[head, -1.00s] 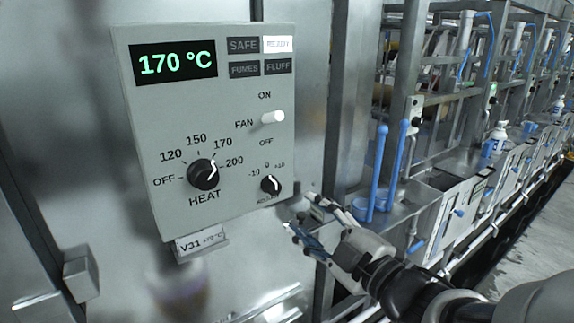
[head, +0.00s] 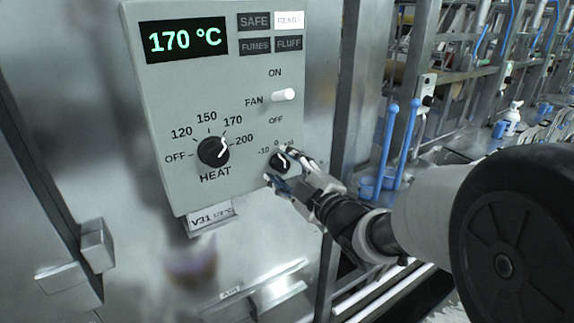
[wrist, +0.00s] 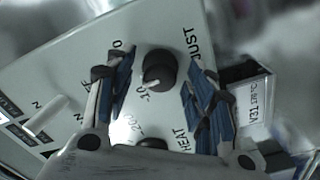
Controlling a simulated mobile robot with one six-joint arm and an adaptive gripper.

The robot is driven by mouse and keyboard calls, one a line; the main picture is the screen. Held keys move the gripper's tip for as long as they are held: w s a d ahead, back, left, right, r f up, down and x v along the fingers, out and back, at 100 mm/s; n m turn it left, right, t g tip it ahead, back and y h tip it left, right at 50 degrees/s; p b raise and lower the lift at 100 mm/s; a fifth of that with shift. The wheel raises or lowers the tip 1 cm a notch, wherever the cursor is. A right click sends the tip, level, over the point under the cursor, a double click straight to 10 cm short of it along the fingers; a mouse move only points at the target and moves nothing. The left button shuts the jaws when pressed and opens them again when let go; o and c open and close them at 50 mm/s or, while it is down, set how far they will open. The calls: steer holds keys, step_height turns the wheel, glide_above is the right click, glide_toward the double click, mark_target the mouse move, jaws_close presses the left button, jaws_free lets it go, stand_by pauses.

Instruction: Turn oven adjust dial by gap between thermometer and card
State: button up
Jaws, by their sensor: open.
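The oven's adjust dial (head: 281,161) is a small black knob with a white pointer at the lower right of the grey control panel (head: 170,105). It also shows in the wrist view (wrist: 158,70), between my fingers. My gripper (head: 282,167) is open, its blue-padded fingers on either side of the dial; I cannot tell whether they touch it. The card (head: 210,217) under the panel reads V31 and a small, blurred temperature. The display (head: 186,40) reads 170 °C. No separate thermometer can be made out.
The larger black heat dial (head: 213,151) sits left of the adjust dial, its pointer between 170 and 200. The white fan switch (head: 284,95) is above. The READY lamp (head: 290,20) is lit. Blue-handled levers (head: 385,145) stand to the right.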

steer(key=shift+c, duration=0.4)
steer(key=c, duration=1)
steer(key=m, duration=0.3)
steer(key=shift+m+b, duration=0.4)
steer(key=shift+m, duration=2.1)
steer(key=o, duration=1.1)
